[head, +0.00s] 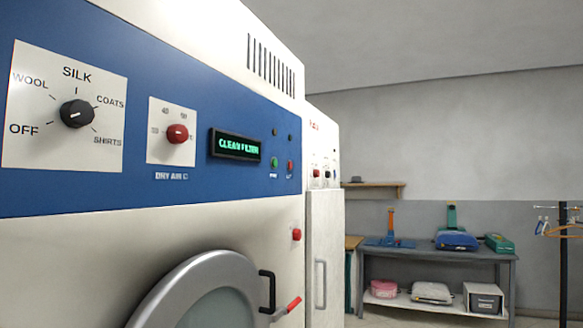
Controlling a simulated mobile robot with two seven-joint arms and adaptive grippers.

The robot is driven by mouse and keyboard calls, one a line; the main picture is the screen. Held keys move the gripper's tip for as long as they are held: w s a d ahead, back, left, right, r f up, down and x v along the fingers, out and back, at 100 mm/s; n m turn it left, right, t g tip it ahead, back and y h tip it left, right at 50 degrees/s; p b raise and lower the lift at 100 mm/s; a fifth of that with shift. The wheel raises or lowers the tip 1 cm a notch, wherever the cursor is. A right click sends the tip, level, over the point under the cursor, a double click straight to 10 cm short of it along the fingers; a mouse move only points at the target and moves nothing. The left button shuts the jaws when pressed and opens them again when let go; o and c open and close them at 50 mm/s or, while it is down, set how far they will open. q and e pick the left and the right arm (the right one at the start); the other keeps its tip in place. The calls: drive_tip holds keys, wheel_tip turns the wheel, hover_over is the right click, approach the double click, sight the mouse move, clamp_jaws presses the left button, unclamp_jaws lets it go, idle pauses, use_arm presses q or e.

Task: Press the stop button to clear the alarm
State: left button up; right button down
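A large dry cleaning machine with a blue control panel (200,100) fills the left of the head view. Its display (235,146) reads "CLEAN FILTER" in green letters. Right of the display are a small green button (274,163) and a small red button (291,165), with labels beneath too small to read. Another red button (296,235) sits lower on the white front. Two dark round spots, perhaps lamps, are above the small buttons. Neither of my grippers is in view.
The panel also has a black program dial (77,114) and a red dial (177,133). The round door (205,295) with black handle (267,290) and a red-tipped lever (288,309) protrude below. A second white machine (325,215), grey shelf table (440,252) and hanger rack (563,255) stand beyond.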

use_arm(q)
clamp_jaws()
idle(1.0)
